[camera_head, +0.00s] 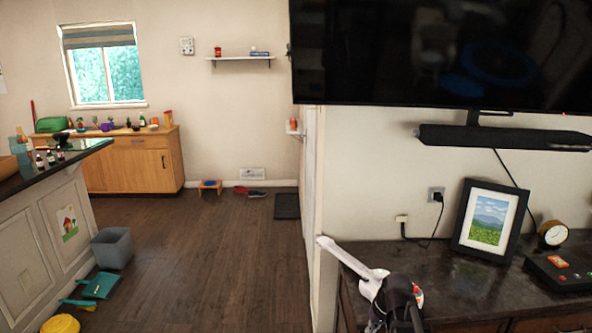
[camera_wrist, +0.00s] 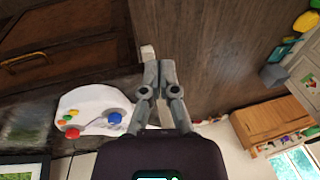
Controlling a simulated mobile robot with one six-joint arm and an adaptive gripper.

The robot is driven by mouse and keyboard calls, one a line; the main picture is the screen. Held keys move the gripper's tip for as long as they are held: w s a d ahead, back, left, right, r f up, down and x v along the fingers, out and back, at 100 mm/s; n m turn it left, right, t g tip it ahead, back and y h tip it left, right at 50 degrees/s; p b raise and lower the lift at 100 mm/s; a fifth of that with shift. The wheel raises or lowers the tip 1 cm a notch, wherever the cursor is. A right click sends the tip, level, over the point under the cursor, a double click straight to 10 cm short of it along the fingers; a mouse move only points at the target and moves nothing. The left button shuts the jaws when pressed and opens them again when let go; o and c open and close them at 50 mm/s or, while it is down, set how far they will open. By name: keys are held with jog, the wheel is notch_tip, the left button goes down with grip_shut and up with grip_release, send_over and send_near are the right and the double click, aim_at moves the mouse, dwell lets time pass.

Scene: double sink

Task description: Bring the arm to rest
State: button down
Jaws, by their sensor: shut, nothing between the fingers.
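My gripper (camera_wrist: 158,66) shows in the wrist view with its two grey fingers together and nothing between them. In the head view, a dark part of my arm shows at the lower edge, in front of the dark-topped cabinet (camera_head: 440,262); the fingertips are hard to make out there. A white guitar-shaped toy (camera_head: 361,262) lies on the cabinet top, partly hidden by my arm. In the wrist view its white body with coloured knobs (camera_wrist: 92,98) is left of the fingers. I cannot tell whether my gripper touches it.
A picture frame (camera_head: 489,221), a clock (camera_head: 553,234) and a black box (camera_head: 562,271) stand right on the cabinet. The TV (camera_head: 440,50) and soundbar (camera_head: 505,137) hang above. Left are a counter (camera_head: 45,225), bin (camera_head: 112,248) and dustpan (camera_head: 99,286). The middle floor is open.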

jog(key=s+a+r+g+h+p, duration=0.1)
jog(key=s+a, duration=0.3)
jog(key=s, duration=0.5)
jog(key=shift+r+g+h+p, duration=0.3)
jog(key=shift+r+h+p, duration=0.05)
jog(key=shift+h, duration=0.45)
jog(key=shift+a, duration=0.1)
